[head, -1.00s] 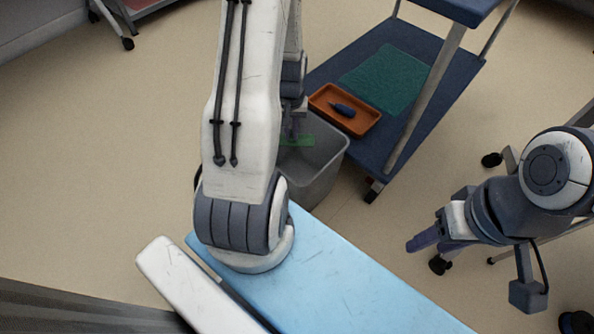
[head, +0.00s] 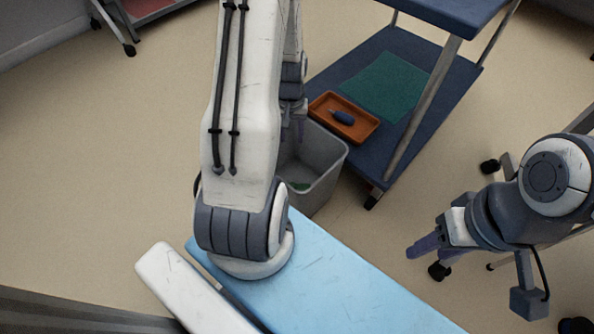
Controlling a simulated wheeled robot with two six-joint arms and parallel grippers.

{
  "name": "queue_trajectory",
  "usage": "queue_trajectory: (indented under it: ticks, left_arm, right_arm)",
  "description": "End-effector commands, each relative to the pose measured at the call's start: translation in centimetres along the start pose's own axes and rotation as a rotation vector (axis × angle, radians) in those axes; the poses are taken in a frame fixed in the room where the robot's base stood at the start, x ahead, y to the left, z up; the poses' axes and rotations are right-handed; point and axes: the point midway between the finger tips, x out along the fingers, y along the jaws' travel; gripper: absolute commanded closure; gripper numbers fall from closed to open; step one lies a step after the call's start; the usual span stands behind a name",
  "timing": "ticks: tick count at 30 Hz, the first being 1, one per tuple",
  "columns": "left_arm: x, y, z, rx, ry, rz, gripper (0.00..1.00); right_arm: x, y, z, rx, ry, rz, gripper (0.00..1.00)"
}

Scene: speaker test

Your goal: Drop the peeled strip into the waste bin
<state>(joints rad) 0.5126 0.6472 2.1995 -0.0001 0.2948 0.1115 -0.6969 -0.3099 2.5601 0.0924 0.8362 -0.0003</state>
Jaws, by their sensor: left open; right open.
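The grey waste bin (head: 325,165) stands on the floor beside the blue trolley, partly hidden by my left arm. The green peeled strip (head: 299,186) lies inside the bin, low down; only part of it shows. My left gripper (head: 292,132) is above the bin's opening, pointing down, open and apart from the strip. My arm hides part of this gripper. My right gripper (head: 418,246) is at the right, open and empty, over the floor beyond the blue padded surface.
The blue trolley (head: 405,150) holds an orange tray (head: 365,131) with a dark blue tool (head: 342,117) in it, and a green mat (head: 385,85) behind. A light blue padded surface (head: 340,285) is in front. Open floor lies at the left.

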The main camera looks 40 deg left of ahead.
Motion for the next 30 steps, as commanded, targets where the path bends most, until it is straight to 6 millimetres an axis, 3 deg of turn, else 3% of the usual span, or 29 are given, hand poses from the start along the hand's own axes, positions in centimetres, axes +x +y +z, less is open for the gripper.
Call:
queue_trajectory:
  ticks: [1, 3, 10, 30]
  left_arm:
    - [-1.9, 0.0, -0.1, 0.0, 0.003, 0.0, 0.53]
    - [-3.4, 0.0, -0.1, 0.0, 0.003, 0.0, 0.53]
    - [-6.8, 0.0, 0.0, 0.0, 0.002, 0.0, 0.53]
    - [-7.8, 0.2, 0.1, 0.007, 0.001, 0.0, 0.53]
  right_arm:
    - [-1.4, -0.1, -0.1, 0.0, 0.0, 0.0, 0.5]
    - [-2.2, -0.2, -0.1, 0.0, 0.0, 0.0, 0.5]
    - [-3.9, -0.3, -0.2, 0.0, 0.0, 0.0, 0.5]
    - [-4.2, -0.3, -0.2, 0.0, 0.0, 0.0, 0.5]
